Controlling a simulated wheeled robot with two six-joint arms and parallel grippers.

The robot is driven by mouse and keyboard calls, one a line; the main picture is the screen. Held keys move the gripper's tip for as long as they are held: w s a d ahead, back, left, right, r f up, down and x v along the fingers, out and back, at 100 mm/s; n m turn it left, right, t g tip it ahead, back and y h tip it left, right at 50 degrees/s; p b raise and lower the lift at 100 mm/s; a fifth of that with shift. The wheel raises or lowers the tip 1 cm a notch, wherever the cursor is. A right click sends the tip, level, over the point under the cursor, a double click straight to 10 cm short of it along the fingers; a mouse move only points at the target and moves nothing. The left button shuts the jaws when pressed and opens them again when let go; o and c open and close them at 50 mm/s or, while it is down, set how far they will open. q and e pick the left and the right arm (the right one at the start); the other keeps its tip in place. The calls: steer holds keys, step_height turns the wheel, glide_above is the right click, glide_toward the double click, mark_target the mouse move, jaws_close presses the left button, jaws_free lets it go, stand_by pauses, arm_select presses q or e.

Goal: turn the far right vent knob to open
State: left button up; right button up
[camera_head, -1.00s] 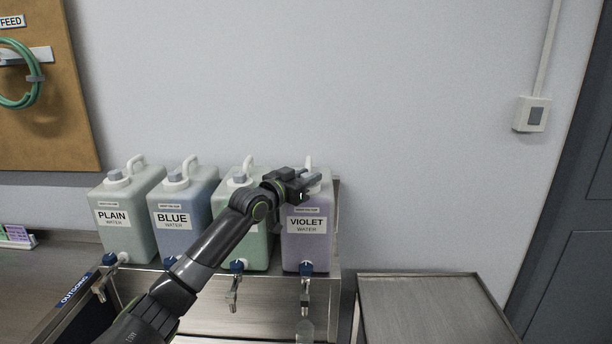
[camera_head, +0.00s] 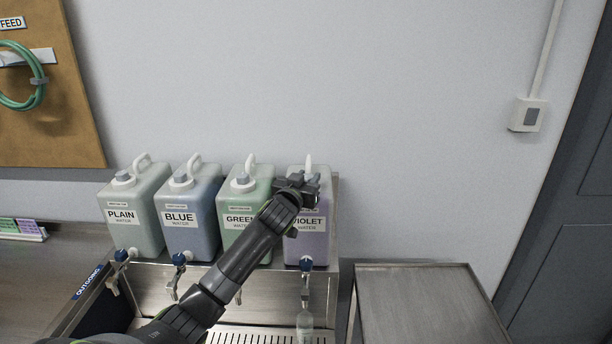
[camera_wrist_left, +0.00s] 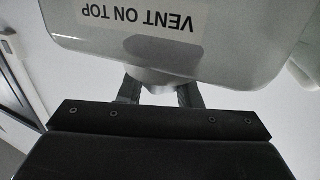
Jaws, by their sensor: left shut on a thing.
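The violet container (camera_head: 318,238) is the far right one of the row, its label partly covered by my left arm. Its white handle (camera_head: 309,163) rises behind my left gripper (camera_head: 307,187), which is at the container's top. In the left wrist view, my left gripper (camera_wrist_left: 160,92) has its two dark fingers on either side of a grey round vent knob (camera_wrist_left: 157,86) and is shut on it. A "VENT ON TOP" label (camera_wrist_left: 134,17) shows upside down on the container there. In the head view the knob is hidden by the gripper; its setting cannot be told. My right gripper is not in view.
The plain (camera_head: 135,235), blue (camera_head: 190,238) and green (camera_head: 235,200) containers stand to the left, with taps in front. A clear bottle (camera_head: 304,322) is under the violet tap (camera_head: 305,266). A bare metal table (camera_head: 425,300) is at right.

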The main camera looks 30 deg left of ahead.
arm_select(q)
steer(key=shift+n+y+b, duration=0.3)
steer(key=shift+n+y, duration=0.2)
steer(key=shift+y, duration=0.2)
steer(key=shift+r, duration=0.1)
steer(key=o, duration=0.7)
steer(key=shift+w, duration=0.1)
steer(key=shift+o, duration=1.4)
steer(key=shift+w+a+f, duration=0.15)
steer(key=shift+f, duration=0.05)
steer(key=shift+v, duration=0.8)
steer(key=b+v, duration=0.4)
steer(key=v, duration=1.2)
steer(key=shift+r+b, duration=0.25)
steer(key=shift+b, duration=0.1)
